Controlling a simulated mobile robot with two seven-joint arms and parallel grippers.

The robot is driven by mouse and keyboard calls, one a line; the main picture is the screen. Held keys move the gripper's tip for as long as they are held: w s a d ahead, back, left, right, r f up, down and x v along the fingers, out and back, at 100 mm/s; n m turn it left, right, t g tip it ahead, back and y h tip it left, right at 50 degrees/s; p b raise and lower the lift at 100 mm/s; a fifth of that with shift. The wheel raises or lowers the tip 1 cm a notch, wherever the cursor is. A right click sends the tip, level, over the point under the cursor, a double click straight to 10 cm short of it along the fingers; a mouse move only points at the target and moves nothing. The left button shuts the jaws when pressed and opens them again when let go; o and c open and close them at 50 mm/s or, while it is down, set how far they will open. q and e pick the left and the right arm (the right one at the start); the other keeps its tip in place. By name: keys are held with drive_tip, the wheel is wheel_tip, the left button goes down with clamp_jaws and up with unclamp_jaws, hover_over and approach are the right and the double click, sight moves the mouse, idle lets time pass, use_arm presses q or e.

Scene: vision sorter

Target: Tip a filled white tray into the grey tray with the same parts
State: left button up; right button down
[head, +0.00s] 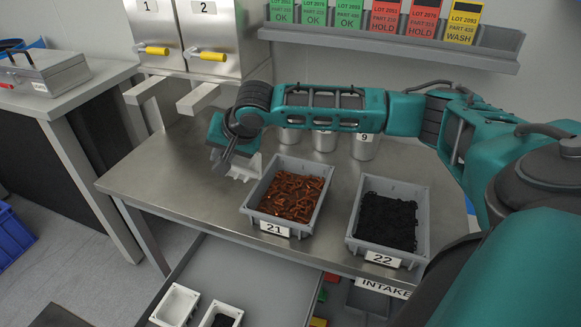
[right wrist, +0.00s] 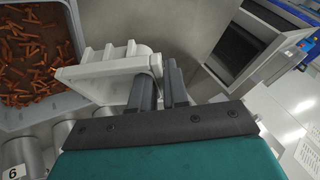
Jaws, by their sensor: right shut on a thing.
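My right gripper (head: 226,162) is shut on a white tray (head: 246,167) above the steel table, just left of grey tray 21. The right wrist view shows the gripper (right wrist: 163,82) on the white tray's edge (right wrist: 95,78). The tray looks tilted beside tray 21, and I cannot make out any parts in it. Grey tray 21 (head: 249,216) holds copper-coloured screw-like parts (head: 292,197). Grey tray 22 (head: 356,244) to its right holds small black parts (head: 386,221). My left gripper is not in view.
An open drawer (head: 222,268) below the table front holds two white trays, one looking empty (head: 163,318), one with dark parts (head: 222,321). Metal canisters (head: 365,147) stand behind the grey trays. Two dispensers (head: 210,35) stand back left. The table's left part is clear.

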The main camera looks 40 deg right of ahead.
use_arm(q)
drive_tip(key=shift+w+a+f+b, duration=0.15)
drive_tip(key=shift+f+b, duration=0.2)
drive_tip(key=shift+b, duration=0.3)
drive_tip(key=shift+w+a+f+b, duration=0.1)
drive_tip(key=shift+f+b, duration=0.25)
drive_tip(key=shift+b, duration=0.25)
use_arm(e)
drive_tip(key=shift+w+a+f+m+g+h, duration=0.15)
drive_tip(key=shift+w+a+f+g+h, duration=0.1)
drive_tip(key=shift+w+f+g+h, duration=0.85)
drive_tip(key=shift+w+a+f+m+g+h, duration=0.25)
drive_tip(key=shift+w+f+g+h, duration=0.4)
drive_tip(key=shift+f, duration=0.75)
drive_tip(key=shift+w+a+f+m+g+h, duration=0.1)
drive_tip(key=shift+w+a+f+g+h, duration=0.2)
drive_tip(key=shift+w+f+g+h, duration=0.65)
drive_tip(key=shift+f, duration=0.25)
